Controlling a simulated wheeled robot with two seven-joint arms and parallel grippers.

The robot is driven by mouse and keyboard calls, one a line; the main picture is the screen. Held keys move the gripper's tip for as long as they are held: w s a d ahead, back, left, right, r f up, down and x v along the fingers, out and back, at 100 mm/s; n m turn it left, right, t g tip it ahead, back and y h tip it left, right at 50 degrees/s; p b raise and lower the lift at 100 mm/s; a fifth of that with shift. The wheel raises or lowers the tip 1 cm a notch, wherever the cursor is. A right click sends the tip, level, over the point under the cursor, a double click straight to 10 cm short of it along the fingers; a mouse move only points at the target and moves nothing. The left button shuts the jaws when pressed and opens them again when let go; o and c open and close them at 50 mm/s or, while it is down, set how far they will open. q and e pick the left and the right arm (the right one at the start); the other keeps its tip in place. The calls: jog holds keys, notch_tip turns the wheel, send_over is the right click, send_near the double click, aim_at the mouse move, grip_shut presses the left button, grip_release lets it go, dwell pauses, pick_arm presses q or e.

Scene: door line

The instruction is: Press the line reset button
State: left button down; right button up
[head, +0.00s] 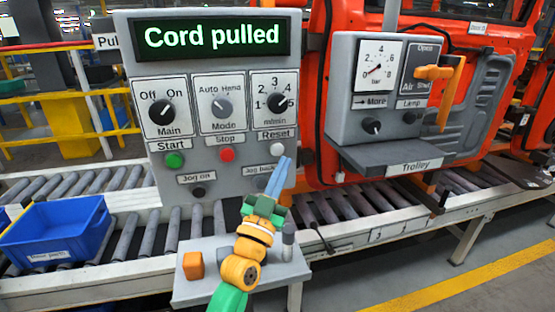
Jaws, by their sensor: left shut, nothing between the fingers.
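The white reset button (277,149) sits on the grey control panel (237,176), under the label "Reset". The panel's screen (212,37) reads "Cord pulled". My left gripper (286,160) is in front of the panel with its blue fingers shut and empty. Its tips are just below and right of the reset button; I cannot tell whether they touch it. The fingers cover part of the jog back label and its button. The green start button (174,160) and red stop button (227,155) are to the left. My right gripper is not in view.
A grey box with a gauge (380,66) and an orange handle (434,73) stands to the right, before an orange door (485,45). A blue bin (55,232) is on the roller conveyor at left. A small shelf (205,285) holds an orange block (193,265).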

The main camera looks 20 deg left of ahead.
aim_at(277, 149)
pick_arm(q)
jog(key=shift+w+a+b, duration=0.5)
jog(key=shift+w+a, duration=0.2)
jog(key=shift+w, duration=0.35)
dwell(1.3)
jog(key=shift+w+a, duration=0.2)
jog(key=shift+w, duration=0.15)
